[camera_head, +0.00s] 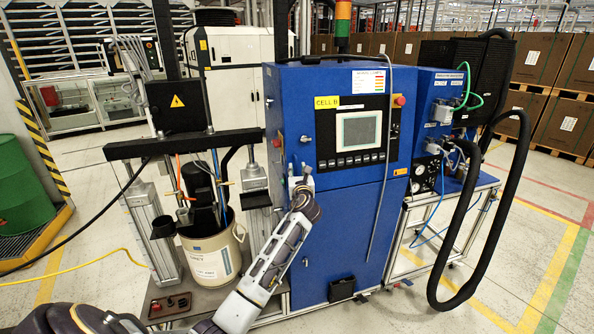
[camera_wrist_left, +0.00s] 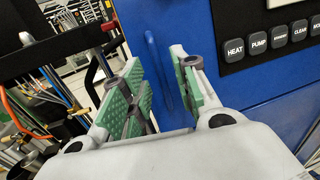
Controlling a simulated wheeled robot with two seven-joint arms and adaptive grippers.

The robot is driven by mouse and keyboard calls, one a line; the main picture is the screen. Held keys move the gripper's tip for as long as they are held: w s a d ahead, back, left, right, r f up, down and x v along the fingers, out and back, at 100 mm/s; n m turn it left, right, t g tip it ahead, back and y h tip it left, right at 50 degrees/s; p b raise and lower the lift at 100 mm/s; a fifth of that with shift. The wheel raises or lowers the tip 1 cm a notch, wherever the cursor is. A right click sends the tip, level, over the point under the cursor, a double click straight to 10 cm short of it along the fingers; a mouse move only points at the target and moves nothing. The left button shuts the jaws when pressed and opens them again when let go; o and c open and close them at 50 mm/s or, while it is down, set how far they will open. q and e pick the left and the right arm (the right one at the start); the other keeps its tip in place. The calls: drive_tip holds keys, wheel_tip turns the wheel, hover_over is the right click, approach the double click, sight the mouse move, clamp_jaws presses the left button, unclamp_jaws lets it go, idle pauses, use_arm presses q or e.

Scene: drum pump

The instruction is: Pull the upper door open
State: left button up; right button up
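The upper door (camera_head: 300,110) is the blue upper front of the cabinet, with a screen and buttons on it. It looks closed. A slim upright blue handle (camera_wrist_left: 158,72) on the door shows in the left wrist view, between and beyond the fingertips of my left gripper (camera_wrist_left: 165,85). In the head view my left gripper (camera_head: 301,183) is at the left part of the cabinet front and hides the handle there. Its green-padded fingers are apart, with nothing clamped between them. I cannot tell how far the handle is from the pads. My right gripper is not in view.
A drum (camera_head: 215,250) under a black press frame stands left of the cabinet. A blue unit (camera_head: 440,125) with a thick black hose (camera_head: 520,190) stands to the right. A green barrel (camera_head: 22,185) is at far left. Floor at lower right is clear.

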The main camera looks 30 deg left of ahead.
use_arm(q)
drive_tip(key=shift+x, duration=1.05)
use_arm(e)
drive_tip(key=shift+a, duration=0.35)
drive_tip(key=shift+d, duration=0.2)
use_arm(q)
clamp_jaws()
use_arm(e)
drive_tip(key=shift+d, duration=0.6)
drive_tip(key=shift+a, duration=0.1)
